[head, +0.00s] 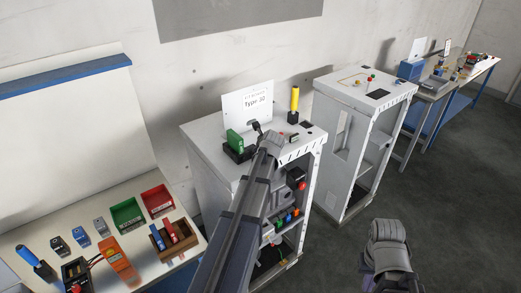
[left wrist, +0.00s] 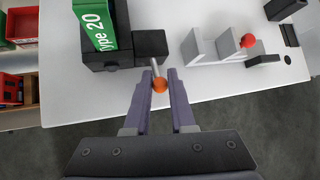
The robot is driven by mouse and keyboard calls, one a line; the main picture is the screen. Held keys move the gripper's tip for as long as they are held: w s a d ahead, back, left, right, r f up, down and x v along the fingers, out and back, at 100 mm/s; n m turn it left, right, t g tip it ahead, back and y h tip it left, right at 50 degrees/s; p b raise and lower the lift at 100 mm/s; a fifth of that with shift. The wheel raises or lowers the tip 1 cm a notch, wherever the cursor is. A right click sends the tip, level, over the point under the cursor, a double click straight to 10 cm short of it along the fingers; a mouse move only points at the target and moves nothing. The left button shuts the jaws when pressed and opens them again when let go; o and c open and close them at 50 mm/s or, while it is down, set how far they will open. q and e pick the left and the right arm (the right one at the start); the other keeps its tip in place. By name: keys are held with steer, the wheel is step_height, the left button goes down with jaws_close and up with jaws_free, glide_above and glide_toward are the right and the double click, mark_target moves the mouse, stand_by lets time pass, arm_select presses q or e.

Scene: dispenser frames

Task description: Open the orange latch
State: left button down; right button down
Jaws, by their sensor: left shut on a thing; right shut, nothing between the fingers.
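The orange latch shows in the left wrist view as a round orange knob (left wrist: 160,85) on a short metal rod, beside a black block (left wrist: 150,43). My left gripper (left wrist: 156,77) is shut on the orange knob at the edge of the white cabinet top. A green block marked "Type 20" (left wrist: 97,27) stands in a black base next to it. In the head view the green block (head: 236,139) shows, but my left arm hides the knob and left fingers. My right gripper (head: 392,265) is low at the right, shut and empty, away from the cabinet.
A white sign (head: 247,103) and a yellow cylinder (head: 295,98) stand on the cabinet (head: 200,150). Grey brackets and a red ball (left wrist: 248,40) lie right of the latch. A table with bins (head: 128,212) is left; a second cabinet (head: 345,90) is right.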

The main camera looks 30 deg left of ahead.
arm_select(q)
steer(key=shift+r, duration=0.1)
stand_by(0.4)
steer(key=c, duration=1)
jaws_free()
steer(key=shift+a, duration=0.1)
steer(key=shift+c, duration=0.2)
steer(key=p+v, duration=0.6)
steer(key=v, duration=0.1)
steer(key=shift+r, duration=0.3)
steer(key=shift+s, duration=0.15)
